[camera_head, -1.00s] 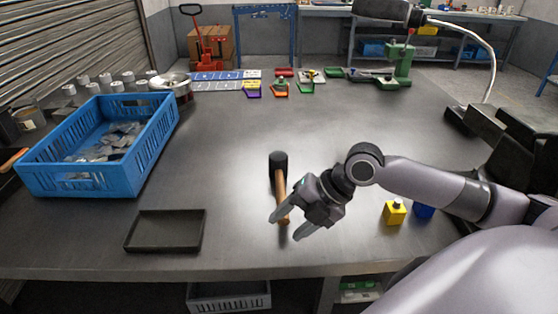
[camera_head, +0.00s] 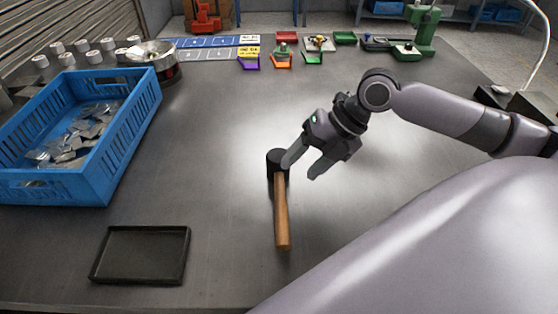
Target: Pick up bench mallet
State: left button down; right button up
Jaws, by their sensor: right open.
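The bench mallet (camera_head: 281,205) lies on the grey table in the middle of the view. Its black head is at the far end and its wooden handle points toward me. My right gripper (camera_head: 301,170) is open and empty. Its fingers point down and to the left, near the mallet's head. One finger overlaps the right edge of the head in the picture; I cannot tell whether it touches. The other finger is to the right of the mallet. My left gripper is not in view.
A blue crate (camera_head: 142,112) with metal pieces stands at the left. A shallow black tray (camera_head: 185,258) lies at the front left. Small coloured bins, a green press (camera_head: 421,35) and a metal bowl (camera_head: 152,52) stand at the back.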

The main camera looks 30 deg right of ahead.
aim_at(283, 184)
jog(key=shift+x, duration=3.5)
jog(key=shift+s, duration=0.1)
jog(key=shift+r, duration=0.1)
grip_shut()
